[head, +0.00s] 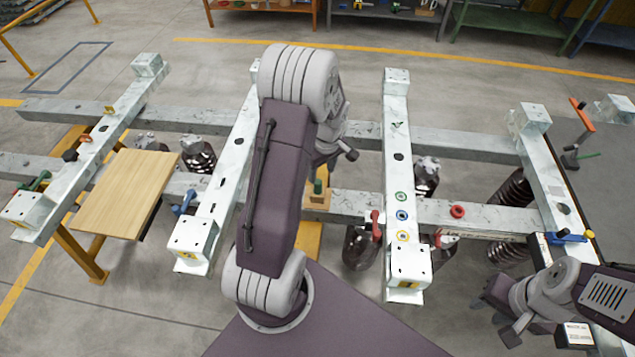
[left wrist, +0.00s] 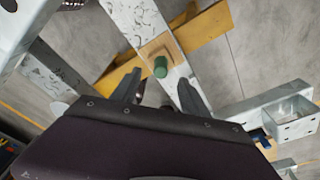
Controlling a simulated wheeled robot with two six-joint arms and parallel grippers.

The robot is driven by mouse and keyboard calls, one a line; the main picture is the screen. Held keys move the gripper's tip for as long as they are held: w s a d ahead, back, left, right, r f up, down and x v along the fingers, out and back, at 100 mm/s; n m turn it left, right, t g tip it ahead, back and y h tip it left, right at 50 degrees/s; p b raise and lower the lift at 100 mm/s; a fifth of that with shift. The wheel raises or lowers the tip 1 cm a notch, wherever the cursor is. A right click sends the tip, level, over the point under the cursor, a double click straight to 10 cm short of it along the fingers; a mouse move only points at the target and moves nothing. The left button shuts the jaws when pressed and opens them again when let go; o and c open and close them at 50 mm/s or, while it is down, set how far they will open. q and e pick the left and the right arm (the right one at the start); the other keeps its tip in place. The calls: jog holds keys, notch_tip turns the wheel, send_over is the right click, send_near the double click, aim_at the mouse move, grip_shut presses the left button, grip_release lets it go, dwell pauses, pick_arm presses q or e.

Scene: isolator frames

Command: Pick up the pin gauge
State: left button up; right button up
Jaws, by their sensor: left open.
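A green cylinder, which looks like the pin gauge's handle (head: 318,187), stands upright in a small wooden block (head: 317,201) on the steel beam at mid-frame. In the left wrist view the green cylinder (left wrist: 160,67) and its block (left wrist: 172,50) show just beyond my fingers. My left gripper (head: 335,158) is open and empty close to the block; its two fingers (left wrist: 158,90) are apart, with the cylinder beyond the gap between them. The part of the gauge inside the block is hidden. My right gripper (head: 503,310) is at the lower right, its jaw gap unclear.
Galvanised crossbars (head: 397,160) rise on both sides of the block. A red-handled tool (head: 375,222) and a blue-handled tool (head: 183,203) sit on the frame. A wooden board (head: 125,190) lies at left. Dark insulators (head: 361,248) stand below the beams.

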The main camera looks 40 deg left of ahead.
aim_at(318, 182)
pick_arm(q)
jog(key=f, duration=0.3)
jog(key=shift+s+a+f, duration=0.15)
jog(key=shift+a+f, duration=0.1)
jog(key=shift+a, duration=0.1)
jog(key=f, duration=0.3)
jog(key=a+f, duration=0.1)
jog(key=f, duration=0.1)
jog(key=shift+w+f, duration=0.3)
jog(key=shift+f, duration=0.05)
jog(key=shift+d+r, duration=0.1)
grip_shut()
